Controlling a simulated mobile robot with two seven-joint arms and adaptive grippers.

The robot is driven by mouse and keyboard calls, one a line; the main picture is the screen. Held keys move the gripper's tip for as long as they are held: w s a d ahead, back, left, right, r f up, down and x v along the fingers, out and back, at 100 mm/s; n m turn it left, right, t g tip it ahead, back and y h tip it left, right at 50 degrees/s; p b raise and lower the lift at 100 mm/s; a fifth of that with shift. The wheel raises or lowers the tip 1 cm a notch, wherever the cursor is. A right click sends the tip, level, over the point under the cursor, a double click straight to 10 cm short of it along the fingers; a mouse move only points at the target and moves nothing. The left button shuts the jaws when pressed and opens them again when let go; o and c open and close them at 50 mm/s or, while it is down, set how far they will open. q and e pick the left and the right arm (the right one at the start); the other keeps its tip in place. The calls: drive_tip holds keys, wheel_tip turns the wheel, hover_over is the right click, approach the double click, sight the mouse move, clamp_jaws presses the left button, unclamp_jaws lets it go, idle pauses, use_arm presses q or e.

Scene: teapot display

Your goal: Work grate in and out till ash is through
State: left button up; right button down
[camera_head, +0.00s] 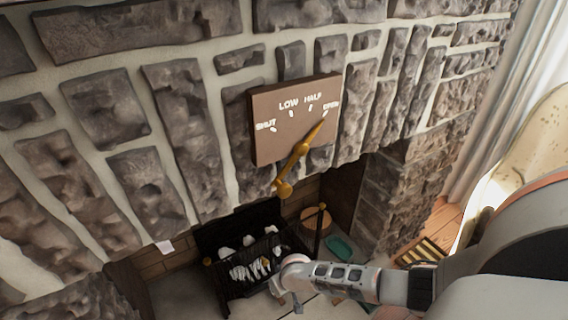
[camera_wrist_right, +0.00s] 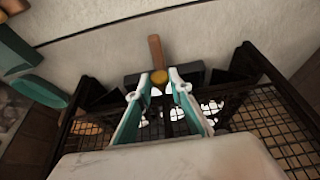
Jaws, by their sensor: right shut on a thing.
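The dark iron grate (camera_head: 222,243) stands in the fireplace opening, with whitish lumps (camera_head: 250,262) in it. I cannot tell ash from coals there. In the right wrist view the grate's mesh side (camera_wrist_right: 292,125) shows, with white bits below the fingers. My right gripper (camera_head: 280,287) is low at the grate's front. My left gripper is in neither view.
A brown damper plate (camera_head: 275,135) on the stone wall has a brass lever (camera_head: 297,163) pointing at the open mark. A teal dish-like thing (camera_head: 341,247) and a round wooden-topped thing (camera_head: 316,219) stand right of the grate. A slatted floor vent (camera_head: 422,251) lies further right.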

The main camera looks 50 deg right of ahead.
drive_tip(key=shift+w+d, duration=0.1)
drive_tip(key=shift+w, duration=0.2)
drive_tip(key=c, duration=1.8)
unclamp_jaws()
drive_tip(key=shift+w, duration=0.1)
drive_tip(key=shift+c, duration=0.2)
drive_tip(key=v, duration=1.2)
